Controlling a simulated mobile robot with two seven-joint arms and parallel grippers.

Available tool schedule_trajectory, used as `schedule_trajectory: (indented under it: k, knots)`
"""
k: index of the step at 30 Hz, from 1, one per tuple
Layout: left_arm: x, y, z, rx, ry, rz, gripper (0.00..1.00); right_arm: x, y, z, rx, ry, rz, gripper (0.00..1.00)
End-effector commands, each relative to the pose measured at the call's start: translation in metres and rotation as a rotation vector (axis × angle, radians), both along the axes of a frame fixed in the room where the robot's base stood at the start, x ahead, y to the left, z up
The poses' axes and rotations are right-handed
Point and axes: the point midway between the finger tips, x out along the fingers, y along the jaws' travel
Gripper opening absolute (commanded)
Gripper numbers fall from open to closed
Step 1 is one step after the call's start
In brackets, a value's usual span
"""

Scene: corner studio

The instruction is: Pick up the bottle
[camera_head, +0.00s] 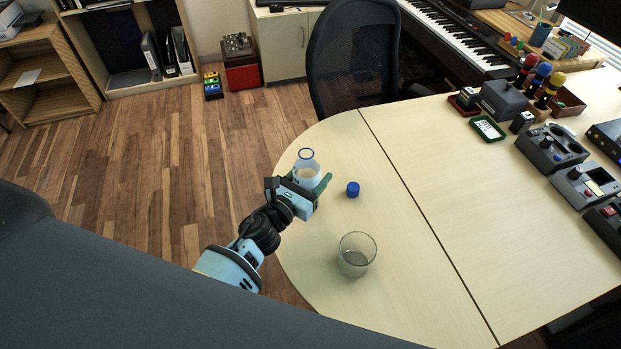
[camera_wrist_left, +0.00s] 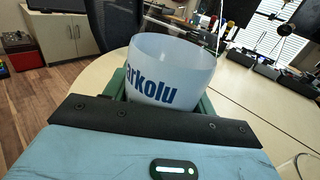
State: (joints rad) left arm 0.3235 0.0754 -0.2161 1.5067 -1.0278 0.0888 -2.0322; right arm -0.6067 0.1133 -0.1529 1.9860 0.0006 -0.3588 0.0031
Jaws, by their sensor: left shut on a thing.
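The bottle (camera_head: 307,167) is whitish and open at the top, with a blue ring at its mouth. It is upright over the rounded left end of the table (camera_head: 420,190). In the left wrist view the bottle (camera_wrist_left: 165,70) shows blue lettering and fills the space between the green fingers. My left gripper (camera_head: 313,186) is shut on the bottle from its near side. Whether its base touches the table is hidden. A blue cap (camera_head: 352,189) lies on the table to the right of the bottle. My right gripper is in neither view.
A clear glass (camera_head: 356,254) stands on the table nearer to me. An office chair (camera_head: 350,55) is behind the table. Several devices, such as a grey box (camera_head: 552,146), stand at the right. The middle of the table is clear.

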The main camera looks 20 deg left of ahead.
Motion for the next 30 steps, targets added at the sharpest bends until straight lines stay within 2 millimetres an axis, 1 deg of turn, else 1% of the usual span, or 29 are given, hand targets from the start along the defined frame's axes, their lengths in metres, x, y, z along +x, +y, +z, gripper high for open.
schedule_trajectory:
  k: [1, 5, 7, 10, 20, 30]
  knots:
    - [0.001, 0.000, 0.010, 0.003, -0.009, -0.002, 0.23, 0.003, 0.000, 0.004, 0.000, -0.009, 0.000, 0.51]
    - [0.001, 0.001, 0.021, 0.002, -0.010, -0.001, 0.23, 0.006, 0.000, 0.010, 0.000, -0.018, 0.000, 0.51]
    - [-0.008, 0.005, 0.016, 0.001, -0.003, 0.000, 0.23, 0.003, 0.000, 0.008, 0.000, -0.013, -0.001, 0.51]
    - [-0.017, 0.010, 0.016, 0.001, -0.001, 0.000, 0.23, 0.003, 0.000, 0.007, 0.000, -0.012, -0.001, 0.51]
    - [-0.050, 0.027, 0.020, 0.001, -0.001, -0.001, 0.23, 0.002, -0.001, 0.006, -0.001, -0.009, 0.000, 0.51]
    - [-0.083, 0.045, 0.022, 0.001, 0.000, 0.000, 0.23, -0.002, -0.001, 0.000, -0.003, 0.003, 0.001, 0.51]
